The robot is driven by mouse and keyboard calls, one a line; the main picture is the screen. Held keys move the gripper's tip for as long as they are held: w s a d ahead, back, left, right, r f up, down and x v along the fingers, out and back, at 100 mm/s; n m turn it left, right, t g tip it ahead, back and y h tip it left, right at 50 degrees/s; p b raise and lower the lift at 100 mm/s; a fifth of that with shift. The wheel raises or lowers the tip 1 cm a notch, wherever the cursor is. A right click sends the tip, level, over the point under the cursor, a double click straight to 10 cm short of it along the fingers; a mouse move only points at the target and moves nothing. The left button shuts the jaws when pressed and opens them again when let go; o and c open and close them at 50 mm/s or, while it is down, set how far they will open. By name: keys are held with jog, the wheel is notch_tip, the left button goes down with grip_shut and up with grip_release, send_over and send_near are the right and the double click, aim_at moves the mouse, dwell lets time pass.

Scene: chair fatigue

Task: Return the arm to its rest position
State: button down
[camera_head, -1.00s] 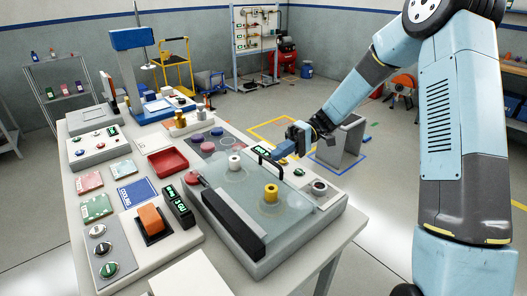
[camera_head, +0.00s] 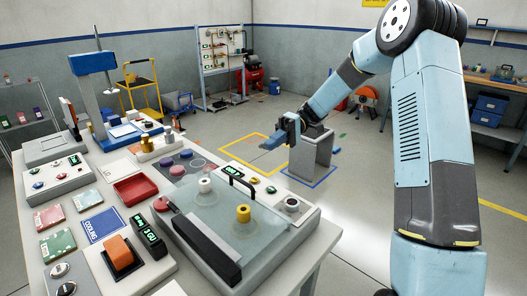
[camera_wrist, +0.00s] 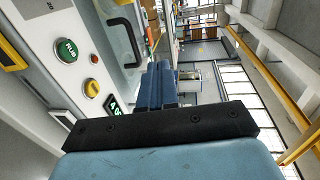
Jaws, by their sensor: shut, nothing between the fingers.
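My arm (camera_head: 425,130) rises at the right of the head view and bends down to the left from a high elbow. My gripper (camera_head: 268,146) hangs in the air beyond the far right edge of the bench, apart from the black handle (camera_head: 238,181) of the clear-covered machine. Its blue fingers (camera_wrist: 155,86) are shut and empty in the wrist view. The black handle also shows in the wrist view (camera_wrist: 131,35), beside a green button (camera_wrist: 67,51) and a yellow button (camera_wrist: 92,87).
The clear cover (camera_head: 222,212) lies over a white and a yellow cylinder. A red tray (camera_head: 136,190) and an orange rocker switch (camera_head: 119,250) are on the bench. A grey pedestal (camera_head: 312,158) stands on the floor behind my gripper. The floor between the bench and my arm is open.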

jog(key=s+d+r+m+t+h, duration=0.4)
jog(key=s+d+t, duration=0.4)
jog(key=s, duration=0.5)
jog(key=s+d+r+m+t+h, duration=0.5)
jog(key=s+d+r+t+h, duration=0.2)
jog(key=s+d+t, duration=0.2)
jog(key=s+d, duration=0.2)
jog(key=s, duration=0.2)
jog(key=shift+s+d, duration=0.25)
